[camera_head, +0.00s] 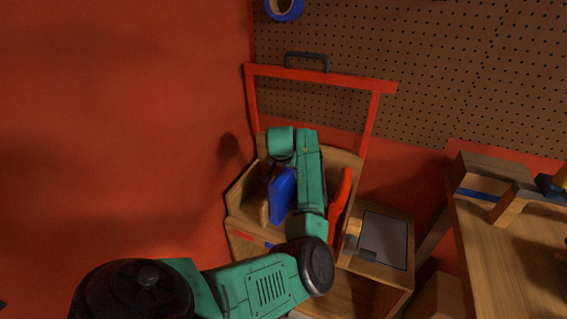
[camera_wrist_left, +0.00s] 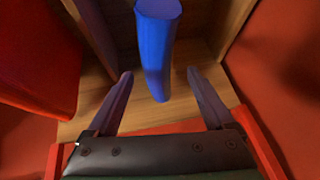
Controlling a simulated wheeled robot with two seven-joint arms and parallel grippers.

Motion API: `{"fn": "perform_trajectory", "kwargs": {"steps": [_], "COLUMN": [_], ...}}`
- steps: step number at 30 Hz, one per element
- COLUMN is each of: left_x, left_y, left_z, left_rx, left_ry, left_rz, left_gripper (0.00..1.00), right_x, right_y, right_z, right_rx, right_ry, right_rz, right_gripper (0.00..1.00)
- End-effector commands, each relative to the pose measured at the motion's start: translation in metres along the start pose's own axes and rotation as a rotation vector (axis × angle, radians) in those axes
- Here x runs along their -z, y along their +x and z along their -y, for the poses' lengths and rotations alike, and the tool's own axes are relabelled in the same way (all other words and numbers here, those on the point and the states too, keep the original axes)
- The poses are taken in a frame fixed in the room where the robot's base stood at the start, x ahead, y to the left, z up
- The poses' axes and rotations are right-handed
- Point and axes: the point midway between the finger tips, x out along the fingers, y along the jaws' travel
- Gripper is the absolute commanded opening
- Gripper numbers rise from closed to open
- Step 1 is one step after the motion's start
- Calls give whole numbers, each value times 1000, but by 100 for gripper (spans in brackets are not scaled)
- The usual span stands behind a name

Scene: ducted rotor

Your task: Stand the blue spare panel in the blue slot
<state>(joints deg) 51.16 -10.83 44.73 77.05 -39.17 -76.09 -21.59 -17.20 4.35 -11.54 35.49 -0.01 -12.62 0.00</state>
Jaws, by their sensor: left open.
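The blue panel (camera_head: 282,195) stands roughly upright in the wooden rack (camera_head: 241,218), above a blue mark (camera_head: 271,245) on its front edge. I cannot tell whether its lower edge is seated in the slot. In the left wrist view the blue panel (camera_wrist_left: 157,45) lies between and ahead of the spread fingers of my left gripper (camera_wrist_left: 160,74). Both fingers show a gap to it, so the gripper is open and not holding it. In the head view my left arm hides most of that gripper. My right gripper does not show.
A red panel (camera_head: 342,198) stands at the rack's right side, close to my left arm. A red frame (camera_head: 320,78) rises behind the rack. A wooden box with a grey top (camera_head: 386,238) is to the right, then a workbench (camera_head: 510,260). A red wall is on the left.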

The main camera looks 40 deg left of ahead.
Motion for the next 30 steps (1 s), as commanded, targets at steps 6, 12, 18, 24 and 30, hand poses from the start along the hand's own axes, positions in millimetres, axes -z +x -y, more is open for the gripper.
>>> {"fn": "perform_trajectory", "kwargs": {"steps": [6, 12, 18, 24, 30], "left_x": [0, 0, 0, 0, -14], "left_y": [-54, -70, -70, -70, -64], "left_z": [0, 0, 0, 0, 9], "left_rx": [0, -1, -1, -1, 30], "left_ry": [-1, 1, 1, 1, -1], "left_rz": [-3, 0, 0, 0, 1], "left_gripper": [87, 87, 87, 87, 87], "right_x": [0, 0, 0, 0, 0], "right_y": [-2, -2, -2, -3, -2], "right_z": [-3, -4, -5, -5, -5], "right_rx": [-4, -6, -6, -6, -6], "right_ry": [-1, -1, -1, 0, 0], "right_rz": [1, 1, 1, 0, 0], "right_gripper": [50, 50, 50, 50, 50]}}
